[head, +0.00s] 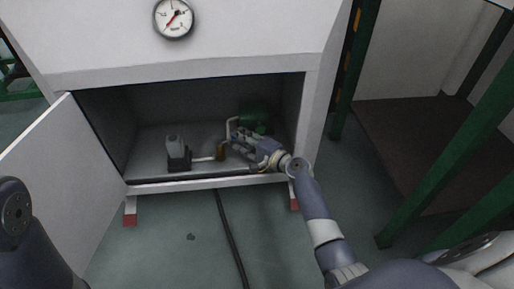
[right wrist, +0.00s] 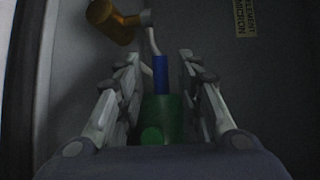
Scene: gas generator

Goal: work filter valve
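The filter valve is not clearly identifiable by name. Inside the open cabinet, a green cylinder (head: 253,121) sits at the back right, beside a bent pale pipe. My right gripper (head: 236,140) reaches into the cabinet just in front of it. In the right wrist view, the right gripper's (right wrist: 159,62) fingers are spread, with a blue part (right wrist: 161,74) and a green body (right wrist: 162,118) between them. I see gaps on both sides and no clear contact. An orange-brown fitting (right wrist: 110,22) lies ahead on the left; a brass-coloured piece (head: 220,152) shows in the head view. My left gripper is out of view.
A grey-and-black device (head: 178,154) stands on the cabinet floor at the left. The cabinet door (head: 62,160) is swung open to the left. A round gauge (head: 174,18) is on the panel above. Green posts (head: 352,75) stand at right. A dark cable (head: 230,230) crosses the floor.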

